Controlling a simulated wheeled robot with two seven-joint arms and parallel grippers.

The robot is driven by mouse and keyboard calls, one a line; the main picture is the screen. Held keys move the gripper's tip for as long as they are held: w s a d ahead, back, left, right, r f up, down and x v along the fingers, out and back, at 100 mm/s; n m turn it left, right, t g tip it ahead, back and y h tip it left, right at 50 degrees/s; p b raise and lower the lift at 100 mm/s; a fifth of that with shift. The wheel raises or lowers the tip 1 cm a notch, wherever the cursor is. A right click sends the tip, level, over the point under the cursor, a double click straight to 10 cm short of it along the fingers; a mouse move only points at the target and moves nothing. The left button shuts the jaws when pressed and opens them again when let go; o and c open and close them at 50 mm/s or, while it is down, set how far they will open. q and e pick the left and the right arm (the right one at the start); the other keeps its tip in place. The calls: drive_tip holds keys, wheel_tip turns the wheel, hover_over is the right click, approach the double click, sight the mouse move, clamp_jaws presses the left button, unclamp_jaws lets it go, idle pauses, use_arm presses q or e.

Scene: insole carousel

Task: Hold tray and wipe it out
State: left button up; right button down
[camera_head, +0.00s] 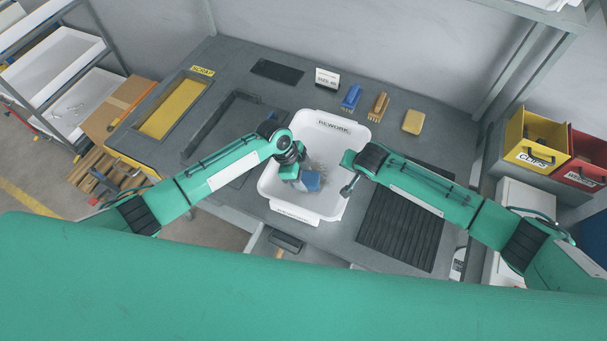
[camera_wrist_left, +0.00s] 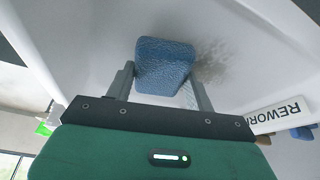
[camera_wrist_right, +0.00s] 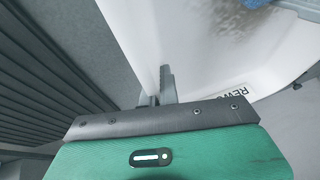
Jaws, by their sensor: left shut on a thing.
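The white REWORK tray (camera_head: 275,203) stands on the grey bench in the middle of the head view. My left gripper (camera_wrist_left: 163,85) is inside it, shut on a blue sponge-like block (camera_wrist_left: 165,62). The block also shows in the head view (camera_head: 310,182) against the tray's inside. A grey speckled smudge (camera_wrist_left: 212,58) lies beside the block on the tray's surface. My right gripper (camera_wrist_right: 159,88) is at the tray's right wall, its fingers close together with the wall between them. The contact there is small in view.
A blue brush (camera_head: 351,97), a yellow-brown brush (camera_head: 378,106) and a yellow sponge (camera_head: 412,122) lie behind the tray. A ribbed black mat (camera_head: 400,232) lies to its right. A yellow scrap recess (camera_head: 172,108) is at the left. Yellow and red bins (camera_head: 537,140) stand at the far right.

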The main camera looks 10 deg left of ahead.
sight(313, 154)
use_arm(q)
drive_tip(key=shift+f, duration=0.25)
drive_tip(key=shift+w, duration=0.1)
drive_tip(key=shift+w+r, duration=0.1)
drive_tip(key=shift+w, duration=2.5)
drive_tip(key=shift+w+d, duration=0.15)
drive_tip(key=shift+w, duration=1.55)
drive_tip(key=shift+w+f, duration=0.25)
drive_tip(key=shift+w, duration=0.7)
drive_tip(key=shift+s, duration=1)
drive_tip(key=shift+s+r, duration=0.2)
drive_tip(key=shift+s, duration=1.5)
drive_tip(key=shift+s, duration=0.1)
